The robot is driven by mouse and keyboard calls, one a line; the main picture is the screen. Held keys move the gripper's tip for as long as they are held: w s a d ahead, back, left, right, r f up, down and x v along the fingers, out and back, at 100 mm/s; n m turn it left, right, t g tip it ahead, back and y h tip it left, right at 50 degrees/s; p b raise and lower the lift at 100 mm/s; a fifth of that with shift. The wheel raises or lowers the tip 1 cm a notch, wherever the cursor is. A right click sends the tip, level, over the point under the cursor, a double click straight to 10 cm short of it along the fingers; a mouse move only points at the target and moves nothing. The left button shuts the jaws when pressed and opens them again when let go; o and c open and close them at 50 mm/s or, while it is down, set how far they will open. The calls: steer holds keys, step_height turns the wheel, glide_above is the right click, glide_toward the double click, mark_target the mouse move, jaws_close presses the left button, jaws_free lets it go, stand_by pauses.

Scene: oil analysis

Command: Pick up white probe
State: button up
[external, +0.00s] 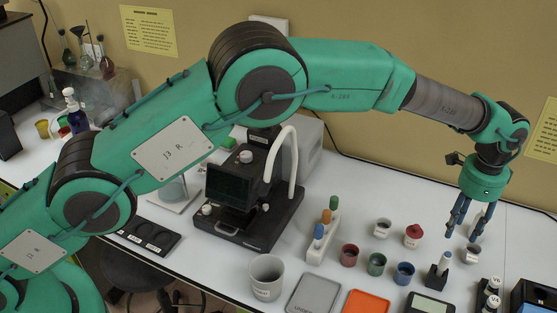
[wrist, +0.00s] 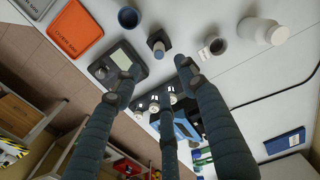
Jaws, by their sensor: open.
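A pale whitish probe (external: 445,258) stands upright in a small black holder (external: 436,276) near the right end of the table. In the wrist view its pale bluish top (wrist: 159,46) shows above the black holder (wrist: 155,37), beyond the fingertips. My gripper (external: 465,228) has its fingers spread and empty, pointing down, above and slightly right of the probe in the external view. The fingers of my gripper (wrist: 160,95) also show in the wrist view, apart from the probe and not touching it.
A meter (external: 430,304) lies in front of the holder. Blue (external: 404,273), green (external: 376,264) and red (external: 349,255) cups stand to its left. A grey cup (external: 473,254) is close on the right, with white-capped vials (external: 492,285) further right. An orange tray (external: 367,302) lies front left.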

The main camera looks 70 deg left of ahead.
mark_target(438, 249)
step_height(438, 249, down, 8)
steer(key=shift+f, duration=0.1)
stand_by(0.4)
steer(key=shift+s+f+p, duration=0.1)
steer(key=shift+f+p, duration=0.3)
steer(key=shift+f, duration=2.15)
steer(key=shift+c, duration=0.5)
jaws_close()
